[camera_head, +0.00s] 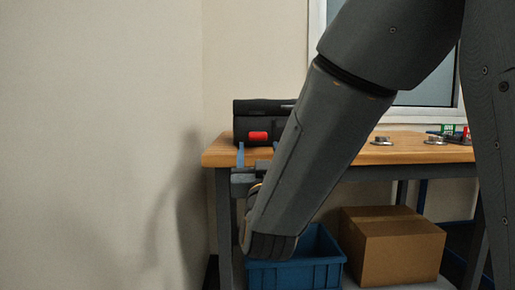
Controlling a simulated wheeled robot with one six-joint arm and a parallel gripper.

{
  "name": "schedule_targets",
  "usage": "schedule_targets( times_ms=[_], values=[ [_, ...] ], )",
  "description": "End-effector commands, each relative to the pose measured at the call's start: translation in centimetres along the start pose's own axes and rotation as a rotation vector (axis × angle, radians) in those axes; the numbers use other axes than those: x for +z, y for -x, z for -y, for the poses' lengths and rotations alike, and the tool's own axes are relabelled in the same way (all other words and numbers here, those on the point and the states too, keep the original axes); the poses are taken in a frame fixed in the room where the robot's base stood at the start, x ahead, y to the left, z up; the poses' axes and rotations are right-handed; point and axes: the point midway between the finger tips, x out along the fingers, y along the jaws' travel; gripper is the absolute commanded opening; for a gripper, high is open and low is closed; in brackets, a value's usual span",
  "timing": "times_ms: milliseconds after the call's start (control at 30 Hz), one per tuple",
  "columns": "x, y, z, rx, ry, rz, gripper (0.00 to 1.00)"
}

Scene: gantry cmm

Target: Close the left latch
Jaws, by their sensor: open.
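A black case (243,123) stands on the left end of the wooden workbench, and its lid looks down. A red latch (258,135) sits on the left part of its front face; whether it is open or shut is too small to tell. My gripper (258,152) is in front of the bench edge, with its blue fingertips pointing up just below the latch in the picture. The fingers are apart with nothing between them. My arm hides the right part of the case and any other latch there.
The workbench (410,150) carries small metal parts (381,141) and a green and red item (449,130) on the right. Below stand a blue crate (295,274) and a cardboard box (390,248). Bare wall and free room lie to the left.

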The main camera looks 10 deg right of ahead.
Motion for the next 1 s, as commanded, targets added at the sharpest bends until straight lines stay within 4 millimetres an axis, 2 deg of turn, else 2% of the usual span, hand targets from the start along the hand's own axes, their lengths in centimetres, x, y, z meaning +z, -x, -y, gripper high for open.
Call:
schedule_targets(
  times_ms=[167,400,600,1000],
  values=[
    [-0.1,-1.1,-0.2,0.008,0.000,-0.015,0.59],
    [-0.1,-4.8,-0.4,0.010,0.001,-0.014,0.59],
    [-0.1,-7.1,-0.4,0.008,0.001,-0.012,0.59],
    [-0.2,-7.8,-0.3,0.006,0.001,-0.011,0.58]
  ],
)
